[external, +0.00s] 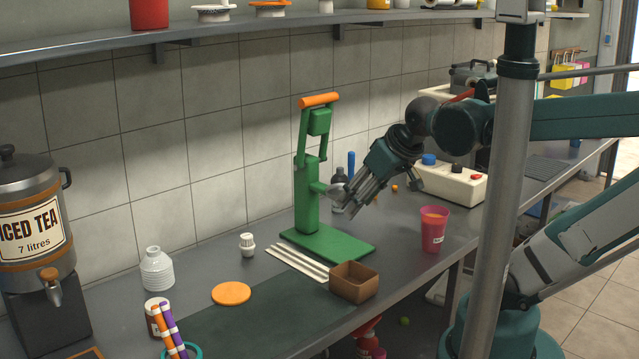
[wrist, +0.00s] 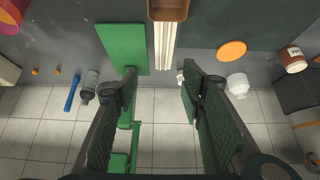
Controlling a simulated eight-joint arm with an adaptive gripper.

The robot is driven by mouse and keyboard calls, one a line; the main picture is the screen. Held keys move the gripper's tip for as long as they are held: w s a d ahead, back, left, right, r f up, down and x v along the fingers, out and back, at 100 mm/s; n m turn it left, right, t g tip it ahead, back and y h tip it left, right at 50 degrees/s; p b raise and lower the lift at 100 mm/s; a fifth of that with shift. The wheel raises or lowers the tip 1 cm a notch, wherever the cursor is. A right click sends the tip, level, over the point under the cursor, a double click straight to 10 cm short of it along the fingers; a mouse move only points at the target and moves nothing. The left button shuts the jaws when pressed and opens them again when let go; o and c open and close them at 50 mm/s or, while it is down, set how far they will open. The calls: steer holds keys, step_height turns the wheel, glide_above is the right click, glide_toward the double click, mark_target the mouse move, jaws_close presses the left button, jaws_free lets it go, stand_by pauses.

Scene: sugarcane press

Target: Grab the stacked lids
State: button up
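A flat round orange disc (external: 231,293) lies on the counter left of the white strips; it may be the lids, but I cannot tell whether it is a stack. It also shows at upper right in the wrist view (wrist: 231,50). Round orange and white pieces (external: 270,9) and white and dark ones (external: 213,13) sit on the wall shelf; these could also be lids. My gripper (external: 349,201) is beside the green press (external: 309,185), right of the disc and above the counter. In the wrist view its fingers (wrist: 158,72) are spread with nothing between them.
A brown open box (external: 354,283), white strips (external: 297,262) and a pink cup (external: 433,230) stand near the press. A white bottle (external: 157,269), small white-capped bottle (external: 247,244), brown jar (external: 157,317) and iced tea dispenser (external: 32,225) are left. A tiled wall backs the counter.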

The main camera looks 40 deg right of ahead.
steer(key=shift+o, duration=0.6)
steer(key=o, duration=1)
steer(key=shift+c, duration=0.2)
steer(key=w+a+r+m+g+p, duration=0.1)
steer(key=w+a+r+m+p, duration=0.15)
steer(key=w, duration=0.35)
steer(key=w+a+r+m+g+p, duration=0.1)
steer(key=w+a+r+m+p, duration=0.2)
steer(key=w, duration=0.4)
steer(key=m+g+p, duration=0.4)
steer(key=m+p, duration=0.2)
steer(key=m, duration=0.3)
glide_above(154, 250)
steer(key=s+d, duration=0.4)
steer(key=d, duration=0.6)
step_height(154, 250, down, 8)
steer(key=w+a+f+m, duration=0.1)
steer(key=a+f, duration=0.2)
steer(key=w+a+f+m+p, duration=0.1)
steer(key=a+f, duration=0.2)
steer(key=f, duration=0.1)
steer(key=w+a+f+m+g+p, duration=0.1)
steer(key=w+a+f+m, duration=0.1)
steer(key=a+f, duration=0.1)
steer(key=shift+a+f, duration=0.35)
steer(key=shift+f, duration=0.05)
steer(key=shift+a+f, duration=0.2)
steer(key=shift+f, duration=0.1)
